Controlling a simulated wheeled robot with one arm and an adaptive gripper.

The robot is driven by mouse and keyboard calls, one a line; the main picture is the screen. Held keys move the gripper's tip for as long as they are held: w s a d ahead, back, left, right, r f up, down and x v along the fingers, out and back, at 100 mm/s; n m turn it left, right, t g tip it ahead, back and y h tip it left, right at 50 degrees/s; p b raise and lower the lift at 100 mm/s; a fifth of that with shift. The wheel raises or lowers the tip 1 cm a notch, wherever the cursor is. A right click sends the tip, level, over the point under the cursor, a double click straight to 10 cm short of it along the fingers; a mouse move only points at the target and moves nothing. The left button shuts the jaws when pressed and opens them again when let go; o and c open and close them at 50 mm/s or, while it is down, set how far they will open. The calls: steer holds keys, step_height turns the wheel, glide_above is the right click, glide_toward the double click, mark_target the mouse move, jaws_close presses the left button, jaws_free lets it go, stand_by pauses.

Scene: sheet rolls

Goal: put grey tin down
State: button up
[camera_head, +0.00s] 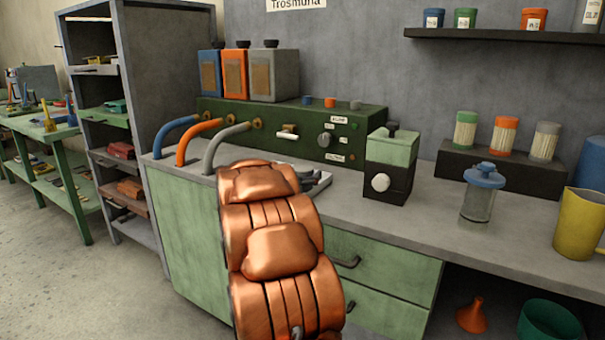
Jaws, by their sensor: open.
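Several grey containers could be the grey tin, and I cannot tell which one is meant. A grey box-shaped tin (273,75) with a dark knob stands upright on the green machine, at the right end of a row with a blue and an orange one. A grey-lidded container (545,143) stands on a dark riser at the right. A grey can (591,12) is cut off by the top right corner, above the wall shelf. My copper-coloured arm rises in front of the counter. I cannot make out my gripper; the arm may hide it.
The green machine (290,125) sits at the back of the grey counter (425,215), with three hoses at its left. A dark and green box (390,165), a blue-topped jar (480,193) and a yellow jug (580,223) stand on it. The counter front between box and jar is clear.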

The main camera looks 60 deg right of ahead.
steer(key=shift+a+r, duration=0.1)
steer(key=shift+r, duration=0.1)
steer(key=shift+a, duration=0.35)
steer(key=s+a+p, duration=0.1)
steer(key=a+p, duration=0.1)
steer(key=a, duration=0.9)
steer(key=shift+s, duration=0.3)
